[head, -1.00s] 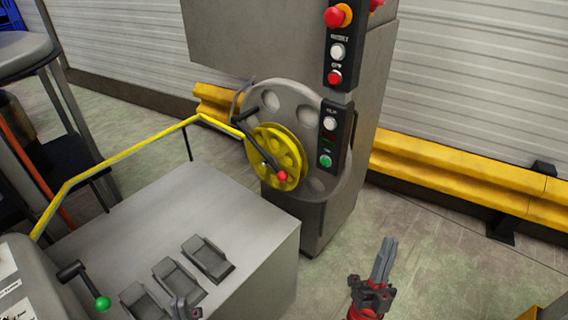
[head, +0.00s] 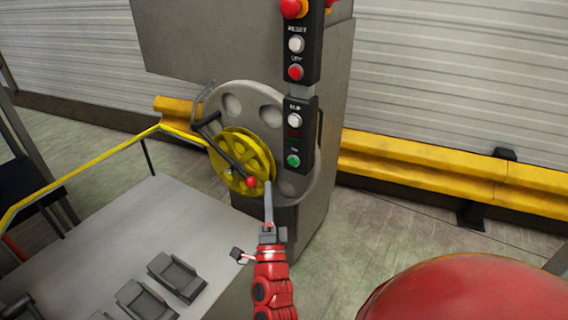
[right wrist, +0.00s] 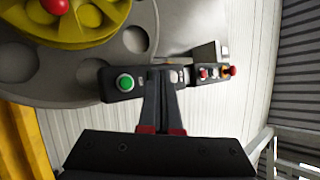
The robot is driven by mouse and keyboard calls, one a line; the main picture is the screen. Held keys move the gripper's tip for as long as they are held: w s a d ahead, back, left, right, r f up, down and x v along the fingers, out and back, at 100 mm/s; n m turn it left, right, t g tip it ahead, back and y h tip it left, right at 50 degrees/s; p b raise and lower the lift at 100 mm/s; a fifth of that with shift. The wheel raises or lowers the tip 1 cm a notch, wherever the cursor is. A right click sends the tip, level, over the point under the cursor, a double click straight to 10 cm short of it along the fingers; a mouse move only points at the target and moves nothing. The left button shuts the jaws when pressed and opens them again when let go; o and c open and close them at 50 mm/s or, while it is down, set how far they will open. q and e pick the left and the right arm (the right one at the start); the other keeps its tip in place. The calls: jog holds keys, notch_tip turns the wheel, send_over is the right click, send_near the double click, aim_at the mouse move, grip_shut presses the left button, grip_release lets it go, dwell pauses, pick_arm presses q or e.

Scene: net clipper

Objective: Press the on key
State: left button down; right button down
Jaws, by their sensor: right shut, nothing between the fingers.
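The on key is a round green button (head: 293,161) at the bottom of a black control panel (head: 301,140) on the grey machine's front. It also shows in the right wrist view (right wrist: 125,83), left of my fingertips. My right gripper (head: 268,188) is shut and empty, with its fingers pointing up, below and left of the green button in the head view. In the right wrist view the shut fingers (right wrist: 162,70) cover part of the panel beside the green button. I cannot tell the gap between fingertips and panel. My left gripper is not in view.
A yellow reel (head: 240,158) with a red-knobbed crank sits left of the panel. A second panel (head: 300,45) above carries white and red buttons. A grey table (head: 130,225) with pedals is at lower left. A yellow barrier (head: 420,165) runs along the wall.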

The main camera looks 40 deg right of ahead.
aim_at(293, 161)
jog(key=shift+d, duration=0.1)
jog(key=w+d+b, duration=0.2)
jog(key=w+d, duration=0.1)
jog(key=d, duration=0.5)
jog(key=shift+w, duration=0.15)
jog(key=shift+b, duration=0.4)
dwell(1.6)
jog(key=shift+w+d+b, duration=0.15)
jog(key=shift+d+b, duration=0.15)
jog(key=shift+d, duration=0.1)
